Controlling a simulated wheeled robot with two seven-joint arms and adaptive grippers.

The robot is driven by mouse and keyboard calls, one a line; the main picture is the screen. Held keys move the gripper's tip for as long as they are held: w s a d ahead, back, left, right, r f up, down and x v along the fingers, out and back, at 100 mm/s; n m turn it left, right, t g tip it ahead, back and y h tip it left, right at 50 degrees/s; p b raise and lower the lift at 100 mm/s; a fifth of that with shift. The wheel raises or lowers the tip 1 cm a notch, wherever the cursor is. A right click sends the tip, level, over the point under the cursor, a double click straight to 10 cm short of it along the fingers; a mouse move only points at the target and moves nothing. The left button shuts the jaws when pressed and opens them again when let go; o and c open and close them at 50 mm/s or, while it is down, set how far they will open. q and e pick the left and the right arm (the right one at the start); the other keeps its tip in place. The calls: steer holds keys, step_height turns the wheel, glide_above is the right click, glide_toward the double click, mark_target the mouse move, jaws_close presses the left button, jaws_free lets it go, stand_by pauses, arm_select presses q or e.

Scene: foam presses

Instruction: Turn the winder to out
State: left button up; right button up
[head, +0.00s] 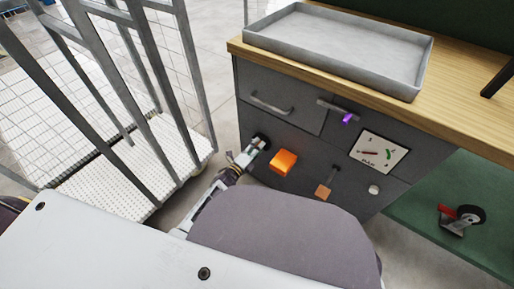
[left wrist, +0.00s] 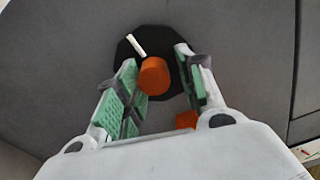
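In the left wrist view an orange round knob (left wrist: 154,76), which looks like the winder, stands out from a black disc (left wrist: 128,58) on the grey front. A white mark (left wrist: 136,45) lies on the disc, up and left of the knob. My left gripper (left wrist: 160,66) is open, with its green-padded fingers on either side of the knob. The left finger is close to the knob and a gap shows at the right finger; contact is unclear. In the head view my left gripper (head: 252,153) is at the cabinet front and mostly hides the knob. My right gripper is not in view.
The grey cabinet front (head: 285,131) also bears an orange block (head: 283,161), a purple-tipped lever (head: 347,117), a gauge (head: 379,151), a hanging tag (head: 323,191) and a pale knob (head: 374,189). A tray (head: 335,52) lies on the worktop. A mesh cage (head: 120,120) stands left.

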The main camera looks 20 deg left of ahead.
arm_select(q)
steer(key=v, duration=1.2)
stand_by(0.4)
stand_by(0.3)
